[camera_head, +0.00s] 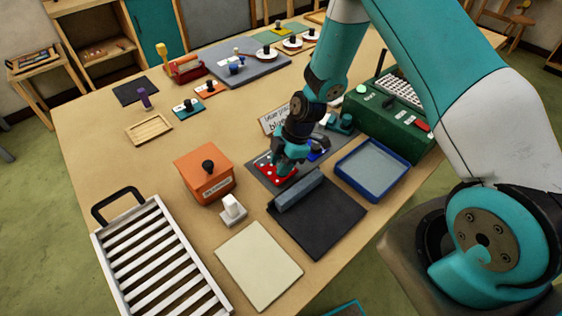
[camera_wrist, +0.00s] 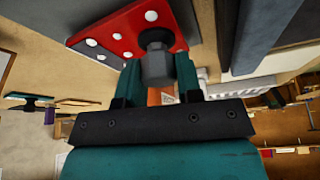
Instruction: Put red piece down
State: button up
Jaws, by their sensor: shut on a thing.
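The red piece (camera_head: 267,170) is a flat red plate with white dots and a dark knob, at the middle of the table. It also shows large in the wrist view (camera_wrist: 122,38). My gripper (camera_head: 288,163) is shut on its knob (camera_wrist: 156,65), with one finger on each side. The piece is at the dark grey board (camera_head: 257,182); I cannot tell whether it touches the board or hangs just above it. A blue piece (camera_head: 318,146) is just right of my gripper, partly hidden by it.
A black mat with a grey bar (camera_head: 325,220) lies in front, and a blue tray (camera_head: 372,170) to the right. An orange box (camera_head: 205,172) and white block (camera_head: 233,208) stand left. A green case (camera_head: 390,125) and a sign (camera_head: 272,121) are behind. Bare tabletop lies at left centre.

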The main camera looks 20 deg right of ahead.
jog(key=shift+f, duration=0.35)
jog(key=shift+f, duration=0.15)
jog(key=o, duration=0.9)
